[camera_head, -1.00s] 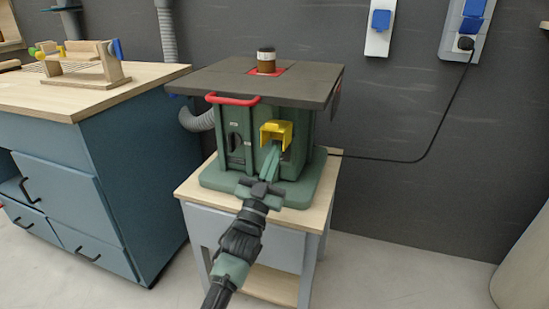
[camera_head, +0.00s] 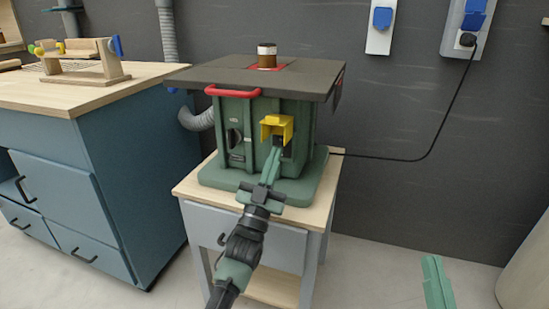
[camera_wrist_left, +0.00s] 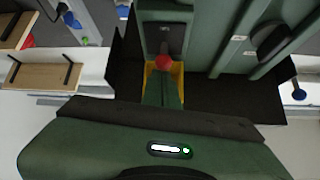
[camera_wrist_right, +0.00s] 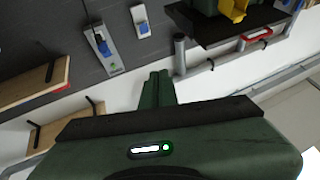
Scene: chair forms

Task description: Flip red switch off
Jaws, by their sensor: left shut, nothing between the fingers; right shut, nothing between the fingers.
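The red switch (camera_wrist_left: 163,62) shows in the left wrist view as a round red knob on a grey panel of the green machine (camera_head: 240,135). The yellow cover (camera_head: 277,127) sticks out around it; the cover's edges also show in the left wrist view (camera_wrist_left: 178,73). In the head view the red switch is hidden. My left gripper (camera_head: 275,153) is shut and empty, its fingertips just below and in front of the cover. In the left wrist view its tips (camera_wrist_left: 163,75) are right at the red knob; I cannot tell whether they touch. My right gripper (camera_head: 433,262) is shut and empty, well away at lower right.
The machine stands on a wooden-topped cabinet (camera_head: 185,190). Its dark top (camera_head: 225,75) and red handle (camera_head: 232,92) overhang the switch area. A blue workbench (camera_head: 120,170) stands left. A black cable (camera_head: 440,140) runs to a wall socket. Floor at right is clear.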

